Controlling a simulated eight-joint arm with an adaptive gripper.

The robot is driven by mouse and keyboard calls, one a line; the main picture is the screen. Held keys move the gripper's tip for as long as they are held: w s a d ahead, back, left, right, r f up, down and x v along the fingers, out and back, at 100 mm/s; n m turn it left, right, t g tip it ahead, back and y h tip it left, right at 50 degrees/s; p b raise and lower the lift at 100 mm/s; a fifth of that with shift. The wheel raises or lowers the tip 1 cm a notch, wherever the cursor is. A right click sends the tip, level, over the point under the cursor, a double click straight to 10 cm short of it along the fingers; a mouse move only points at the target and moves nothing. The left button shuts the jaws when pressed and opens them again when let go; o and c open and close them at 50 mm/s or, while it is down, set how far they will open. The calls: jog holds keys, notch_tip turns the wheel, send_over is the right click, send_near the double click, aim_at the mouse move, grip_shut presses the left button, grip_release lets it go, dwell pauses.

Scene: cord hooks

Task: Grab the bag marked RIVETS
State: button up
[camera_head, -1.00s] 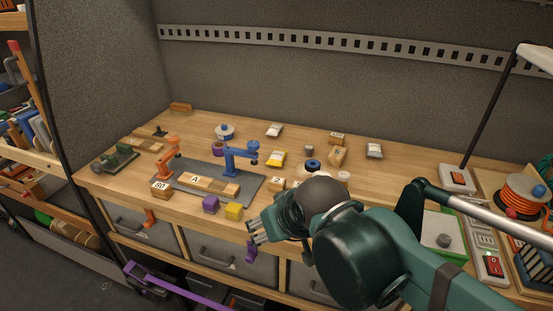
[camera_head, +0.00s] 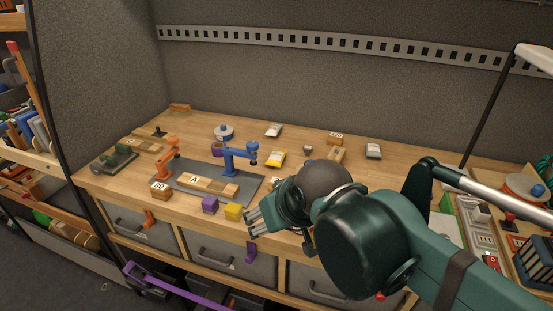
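Three small bags lie on the wooden bench: a grey-white one (camera_head: 273,130) at the back middle, a yellow one (camera_head: 275,159) in front of it, and another grey-white one (camera_head: 373,151) further right. Their print is too small to read, so I cannot tell which is marked RIVETS. My gripper (camera_head: 256,223) is near the bench's front edge, in front of the bags and apart from them. Its grey fingers point left, beside a yellow block. I see nothing held, but cannot tell how far the fingers are apart. My arm hides part of the bench behind it.
A blue hook stand (camera_head: 240,158) and an orange one (camera_head: 166,158) stand on a grey mat (camera_head: 249,184) at left. A purple block (camera_head: 210,205) and a yellow block (camera_head: 233,212) sit near the front edge. Small boxes (camera_head: 336,155) lie between the bags. A lamp rises at right.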

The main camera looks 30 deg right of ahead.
jog(key=w+d+r+m+g+h+p, duration=0.1)
jog(key=w+d+r+m+p, duration=0.3)
jog(key=w+r+p, duration=0.7)
jog(key=m+g+h+p, duration=0.25)
jog(key=m+p, duration=0.25)
jog(key=p, duration=0.6)
send_over(276, 154)
jog(key=s+a, duration=0.2)
notch_tip(276, 154, down, 6)
jog(key=shift+g+y, duration=0.25)
jog(key=f, duration=0.5)
jog(key=shift+s+a, duration=0.1)
jog(key=shift+s, duration=0.2)
jog(key=shift+f, duration=0.25)
jog(key=shift+x, duration=1.3)
jog(key=shift+f, duration=0.15)
